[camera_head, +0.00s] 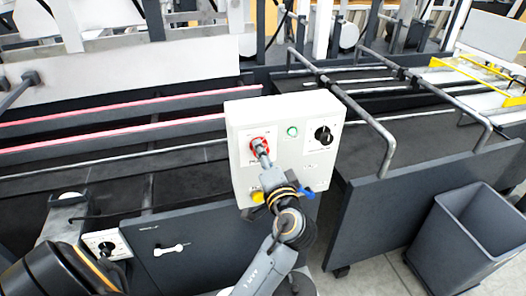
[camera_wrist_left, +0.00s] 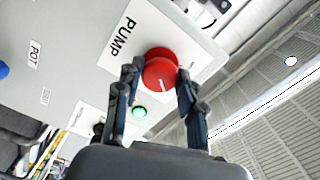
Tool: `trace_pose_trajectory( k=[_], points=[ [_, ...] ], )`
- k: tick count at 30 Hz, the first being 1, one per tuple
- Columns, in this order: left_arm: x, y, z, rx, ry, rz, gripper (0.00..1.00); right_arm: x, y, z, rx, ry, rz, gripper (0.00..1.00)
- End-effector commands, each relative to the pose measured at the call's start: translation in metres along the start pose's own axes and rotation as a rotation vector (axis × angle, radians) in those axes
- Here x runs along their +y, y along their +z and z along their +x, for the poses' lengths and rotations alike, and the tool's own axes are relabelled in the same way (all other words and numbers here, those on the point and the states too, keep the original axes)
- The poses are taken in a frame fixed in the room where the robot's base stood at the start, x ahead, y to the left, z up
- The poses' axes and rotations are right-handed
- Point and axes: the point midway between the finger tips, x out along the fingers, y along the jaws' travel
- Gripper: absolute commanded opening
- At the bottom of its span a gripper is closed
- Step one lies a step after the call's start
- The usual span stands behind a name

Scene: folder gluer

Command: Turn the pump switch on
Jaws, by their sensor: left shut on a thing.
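A white control box (camera_head: 240,118) stands in the middle of the head view. The red pump switch (camera_head: 258,142) is on its upper left face. My left gripper (camera_head: 263,157) is at this switch and covers part of it. In the left wrist view the round red pump switch (camera_wrist_left: 160,66) sits beside the PUMP label (camera_wrist_left: 124,37). The two fingers of my left gripper (camera_wrist_left: 160,84) are on either side of it, shut on it. A pale mark shows on the knob's front. My right gripper is not in view.
A green button (camera_head: 292,131) and a black knob (camera_head: 323,135) are right of the switch. A yellow button (camera_head: 257,196) and a blue one (camera_head: 306,193) are lower on the box. Metal rails (camera_head: 365,115) stand to the right, and a grey bin (camera_head: 461,240) is at lower right.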

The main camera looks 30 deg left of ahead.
Motion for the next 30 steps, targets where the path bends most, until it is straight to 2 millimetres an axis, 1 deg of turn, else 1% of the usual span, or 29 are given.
trace_pose_trajectory(
  k=[1, 16, 17, 18, 19, 20, 30],
  points=[
    [-0.0027, -0.001, 0.0005, 0.002, -0.005, 0.008, 0.07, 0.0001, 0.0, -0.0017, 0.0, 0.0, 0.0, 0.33],
    [-0.0023, -0.001, 0.0005, 0.003, -0.006, 0.022, 0.07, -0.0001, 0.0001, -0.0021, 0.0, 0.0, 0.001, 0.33],
    [-0.0023, -0.0011, 0.0005, 0.003, -0.006, 0.021, 0.45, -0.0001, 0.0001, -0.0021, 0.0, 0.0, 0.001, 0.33],
    [-0.0022, -0.001, 0.0005, 0.003, -0.005, 0.021, 0.53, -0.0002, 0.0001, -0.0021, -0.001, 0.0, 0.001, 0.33],
    [-0.002, -0.001, 0.0005, 0.003, -0.005, 0.021, 0.59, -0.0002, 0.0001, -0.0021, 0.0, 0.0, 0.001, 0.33],
    [-0.0019, -0.0009, 0.0004, 0.002, -0.004, 0.021, 0.61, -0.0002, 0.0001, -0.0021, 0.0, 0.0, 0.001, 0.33],
    [-0.0006, -0.0004, 0.0001, 0.001, -0.001, 0.021, 0.61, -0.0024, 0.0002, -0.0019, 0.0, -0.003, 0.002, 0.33]
  ],
)
